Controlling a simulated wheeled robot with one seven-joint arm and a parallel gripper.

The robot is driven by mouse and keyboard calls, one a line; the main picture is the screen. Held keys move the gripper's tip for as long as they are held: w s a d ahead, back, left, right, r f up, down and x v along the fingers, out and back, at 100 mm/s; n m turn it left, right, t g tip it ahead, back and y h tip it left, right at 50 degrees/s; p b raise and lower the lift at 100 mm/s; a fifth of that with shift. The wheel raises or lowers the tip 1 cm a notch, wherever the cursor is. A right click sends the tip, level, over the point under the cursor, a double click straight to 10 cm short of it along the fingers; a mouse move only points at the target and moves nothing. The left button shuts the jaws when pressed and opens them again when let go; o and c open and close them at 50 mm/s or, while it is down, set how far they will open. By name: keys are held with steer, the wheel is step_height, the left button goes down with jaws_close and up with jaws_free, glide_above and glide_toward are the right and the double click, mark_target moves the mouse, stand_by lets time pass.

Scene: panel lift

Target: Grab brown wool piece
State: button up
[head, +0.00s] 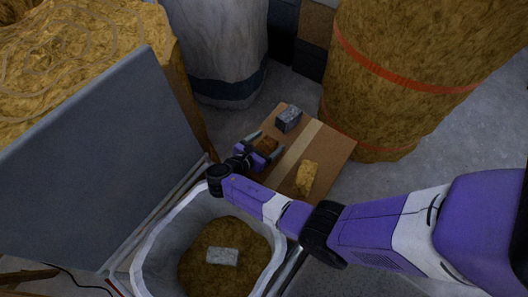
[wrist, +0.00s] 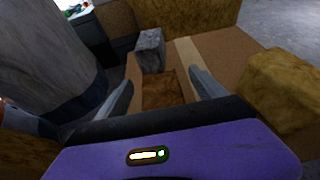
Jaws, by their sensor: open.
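The brown wool piece (head: 267,145) is a small brown block on a wooden board (head: 336,151). My gripper (head: 266,141) is over it, with its two fingers open on either side of the piece. In the wrist view the brown wool piece (wrist: 162,88) shows between the open fingers (wrist: 165,90), its near part hidden by my gripper's body. I cannot tell whether the fingers touch it.
A grey block (head: 288,119) stands just beyond the fingers, and a yellow block (head: 306,177) lies nearer on the board. A white-rimmed tub (head: 146,246) holds brown material and a pale block (head: 222,256). A grey panel (head: 100,150) rises at left. Big bales (head: 400,80) stand behind.

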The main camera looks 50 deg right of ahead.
steer(key=c, duration=1.4)
steer(key=shift+r, duration=0.15)
